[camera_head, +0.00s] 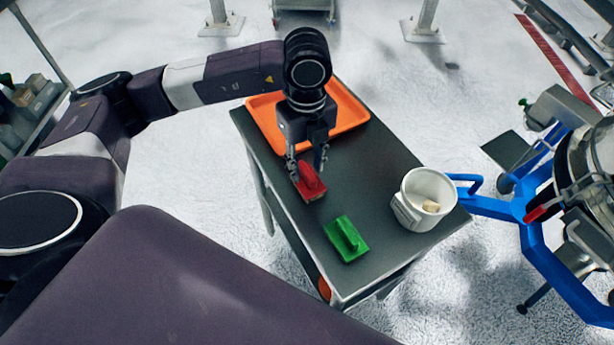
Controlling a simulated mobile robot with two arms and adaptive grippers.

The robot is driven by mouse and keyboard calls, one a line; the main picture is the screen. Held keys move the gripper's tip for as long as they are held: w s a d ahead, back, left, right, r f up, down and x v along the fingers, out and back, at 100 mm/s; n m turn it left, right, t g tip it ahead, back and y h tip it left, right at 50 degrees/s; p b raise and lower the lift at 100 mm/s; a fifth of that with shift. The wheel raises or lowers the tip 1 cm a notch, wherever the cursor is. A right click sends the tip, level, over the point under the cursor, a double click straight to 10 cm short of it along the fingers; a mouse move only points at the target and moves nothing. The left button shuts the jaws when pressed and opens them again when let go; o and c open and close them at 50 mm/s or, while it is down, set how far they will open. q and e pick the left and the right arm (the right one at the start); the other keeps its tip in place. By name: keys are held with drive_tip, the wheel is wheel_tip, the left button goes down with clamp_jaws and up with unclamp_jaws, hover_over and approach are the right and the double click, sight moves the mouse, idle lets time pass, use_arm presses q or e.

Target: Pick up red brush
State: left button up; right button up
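The red brush (310,184) lies on the dark top of a small table (375,172), in front of an orange tray. My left gripper (307,174) points down at the brush, with one finger on each side of its upper part. The fingers are apart. I cannot tell whether they touch the brush. The brush appears to rest on the table. My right gripper is not in view.
A green brush (346,238) lies nearer on the table. A white bucket (411,212) with pale contents stands at the right edge. The orange tray (350,112) is behind the gripper. A blue-framed machine (545,255) stands to the right.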

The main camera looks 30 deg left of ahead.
use_arm(q)
drive_tip(key=shift+f, duration=1.1)
clamp_jaws()
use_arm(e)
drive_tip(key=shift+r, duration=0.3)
use_arm(q)
drive_tip(key=shift+r, duration=0.15)
wheel_tip(320, 180, up, 10)
drive_tip(key=shift+w+f+b, duration=0.1)
drive_tip(key=shift+w+b, duration=0.05)
drive_tip(key=shift+b, duration=0.6)
wheel_tip(320, 180, up, 9)
hover_over(308, 170)
drive_tip(key=shift+r+p, duration=0.3)
drive_tip(key=shift+r, duration=0.15)
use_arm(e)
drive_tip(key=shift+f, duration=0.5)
use_arm(q)
drive_tip(key=shift+a, duration=0.1)
